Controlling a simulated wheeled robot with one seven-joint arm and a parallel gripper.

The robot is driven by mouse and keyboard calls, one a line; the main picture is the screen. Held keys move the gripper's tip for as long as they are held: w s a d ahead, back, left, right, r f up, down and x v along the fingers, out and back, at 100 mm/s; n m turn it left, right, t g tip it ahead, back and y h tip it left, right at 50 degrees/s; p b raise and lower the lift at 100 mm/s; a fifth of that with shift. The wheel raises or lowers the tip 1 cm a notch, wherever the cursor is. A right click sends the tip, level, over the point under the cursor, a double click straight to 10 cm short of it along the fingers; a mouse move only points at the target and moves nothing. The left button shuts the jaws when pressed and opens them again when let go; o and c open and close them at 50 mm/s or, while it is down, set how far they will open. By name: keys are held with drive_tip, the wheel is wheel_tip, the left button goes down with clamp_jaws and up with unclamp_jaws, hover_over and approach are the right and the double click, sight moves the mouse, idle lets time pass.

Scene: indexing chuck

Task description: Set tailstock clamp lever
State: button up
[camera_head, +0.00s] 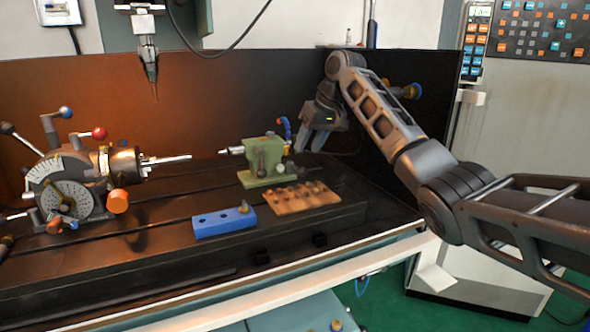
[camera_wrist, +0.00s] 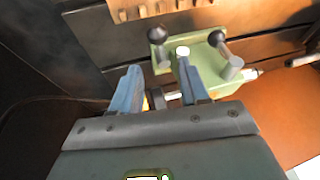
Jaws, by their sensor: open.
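The green tailstock (camera_head: 250,178) stands on the slotted table right of centre, its silver centre pointing left. In the wrist view the tailstock (camera_wrist: 203,72) lies just ahead of my fingers, with two dark-knobbed levers, one (camera_wrist: 157,36) near its left corner and one (camera_wrist: 218,40) farther right. I cannot tell which is the clamp lever. My gripper (camera_head: 303,143) is right of the tailstock, tilted downward. In the wrist view my gripper (camera_wrist: 157,84) is open; its right fingertip overlaps the tailstock's edge in the picture. A dark round part with yellow shows between the fingers; contact is unclear.
A tan block with pegs (camera_head: 300,203) and a blue block with holes (camera_head: 224,223) lie in front of the tailstock. The indexing head (camera_head: 70,185) with its chuck stands at the left. Dark walls (camera_head: 240,95) close the back and right.

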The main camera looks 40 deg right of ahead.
drive_tip(key=shift+x, duration=3.6)
drive_tip(key=shift+c, duration=0.4)
clamp_jaws()
